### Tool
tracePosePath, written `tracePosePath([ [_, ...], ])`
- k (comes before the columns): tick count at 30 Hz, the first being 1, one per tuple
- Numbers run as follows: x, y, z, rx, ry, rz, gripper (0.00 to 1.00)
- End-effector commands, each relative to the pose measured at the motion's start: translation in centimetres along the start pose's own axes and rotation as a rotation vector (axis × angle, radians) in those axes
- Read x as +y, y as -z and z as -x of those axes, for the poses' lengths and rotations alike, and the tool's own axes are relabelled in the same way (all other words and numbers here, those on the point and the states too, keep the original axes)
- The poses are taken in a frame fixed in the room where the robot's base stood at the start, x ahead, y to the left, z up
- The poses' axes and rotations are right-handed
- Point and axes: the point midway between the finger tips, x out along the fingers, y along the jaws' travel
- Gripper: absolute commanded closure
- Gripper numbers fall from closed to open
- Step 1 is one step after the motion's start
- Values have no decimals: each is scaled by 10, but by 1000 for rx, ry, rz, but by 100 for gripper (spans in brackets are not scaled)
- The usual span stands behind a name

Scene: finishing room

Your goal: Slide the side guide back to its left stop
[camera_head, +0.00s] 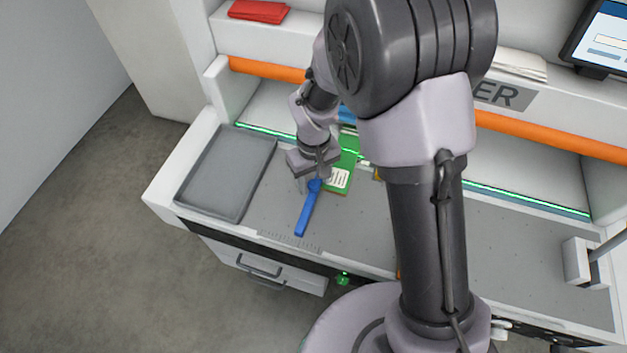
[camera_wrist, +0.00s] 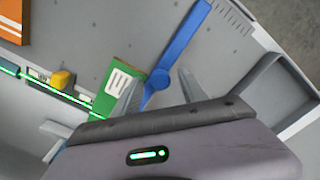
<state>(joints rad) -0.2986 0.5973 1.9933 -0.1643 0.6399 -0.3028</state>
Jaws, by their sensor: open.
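The blue side guide (camera_head: 307,211) is a long bar with a round knob at its far end, lying on the grey worktop. It also shows in the wrist view (camera_wrist: 182,37), with the knob below the bar. My gripper (camera_head: 313,182) is low over the knob end. In the wrist view its open fingers (camera_wrist: 158,80) stand on either side of the knob; I cannot tell whether they touch it. A green block with a white label (camera_head: 341,176) lies just right of the guide. I cannot make out the left stop clearly.
A shallow grey tray (camera_head: 228,168) lies left of the guide. A ruler scale (camera_head: 289,241) runs along the front edge. A green light strip (camera_head: 515,200) and an orange bar (camera_head: 553,135) run behind. A yellow block (camera_wrist: 62,79) shows near the strip. The worktop at right is mostly clear.

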Motion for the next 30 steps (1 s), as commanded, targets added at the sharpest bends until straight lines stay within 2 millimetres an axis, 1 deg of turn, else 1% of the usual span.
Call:
tracePosePath([
  [6, 0, 0, 0, 1, 0, 0, 50],
  [8, 0, 0, 0, 1, 0, 0, 60],
  [9, 0, 0, 0, 1, 0, 0, 68],
  [14, 0, 0, 0, 1, 0, 0, 99],
  [30, 0, 0, 1, 1, 0, 0, 100],
])
